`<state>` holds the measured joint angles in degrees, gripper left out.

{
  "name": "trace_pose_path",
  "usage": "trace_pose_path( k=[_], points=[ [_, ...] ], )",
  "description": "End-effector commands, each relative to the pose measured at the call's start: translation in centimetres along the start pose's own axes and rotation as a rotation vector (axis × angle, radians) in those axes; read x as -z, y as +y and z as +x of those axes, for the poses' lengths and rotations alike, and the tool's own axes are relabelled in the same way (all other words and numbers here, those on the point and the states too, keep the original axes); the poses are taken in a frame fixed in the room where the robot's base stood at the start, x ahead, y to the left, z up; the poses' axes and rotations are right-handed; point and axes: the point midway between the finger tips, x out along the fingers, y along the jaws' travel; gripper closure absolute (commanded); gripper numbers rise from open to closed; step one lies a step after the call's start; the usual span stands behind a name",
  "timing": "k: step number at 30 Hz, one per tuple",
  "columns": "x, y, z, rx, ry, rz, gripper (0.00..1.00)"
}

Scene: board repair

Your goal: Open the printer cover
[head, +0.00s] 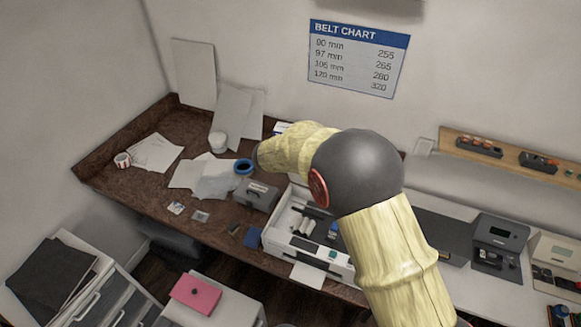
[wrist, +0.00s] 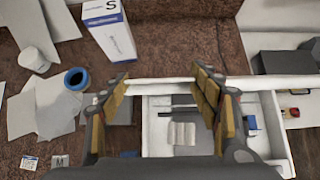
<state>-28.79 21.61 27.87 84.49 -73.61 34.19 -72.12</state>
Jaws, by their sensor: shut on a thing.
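The white printer (head: 330,262) stands on the brown bench, its inside exposed in the head view. In the wrist view its open body (wrist: 272,135) shows a dark bar and pale rollers inside. The printer cover (wrist: 160,85) is raised and seen nearly edge-on as a white strip across the wrist view. My gripper (wrist: 163,82) is shut on the cover, with one finger at the left and one at the right along the strip. In the head view my arm hides the gripper and most of the cover.
A blue tape roll (head: 244,167), loose papers (head: 205,175) and a grey box (head: 257,195) lie left of the printer. A white-and-blue carton (wrist: 112,30) stands behind the cover. Dark devices (head: 497,245) stand at the right. Bare bench (wrist: 175,40) shows beyond the cover.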

Motion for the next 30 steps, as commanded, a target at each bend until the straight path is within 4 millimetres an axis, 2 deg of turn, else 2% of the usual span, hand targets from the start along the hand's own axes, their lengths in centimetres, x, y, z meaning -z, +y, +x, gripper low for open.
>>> trace_pose_path(
  k=[3,9,26,27,30],
  points=[
    [-1.6,0.0,0.8,-0.001,0.001,0.002,0.83],
    [-2.8,0.0,1.8,0.0,0.002,0.0,0.83],
    [-2.9,-0.1,2.3,0.001,0.007,-0.002,0.83],
    [-2.9,-0.1,2.3,0.001,0.007,-0.002,0.35],
    [-2.8,-0.1,2.3,0.002,0.008,-0.003,0.3]
  ],
)
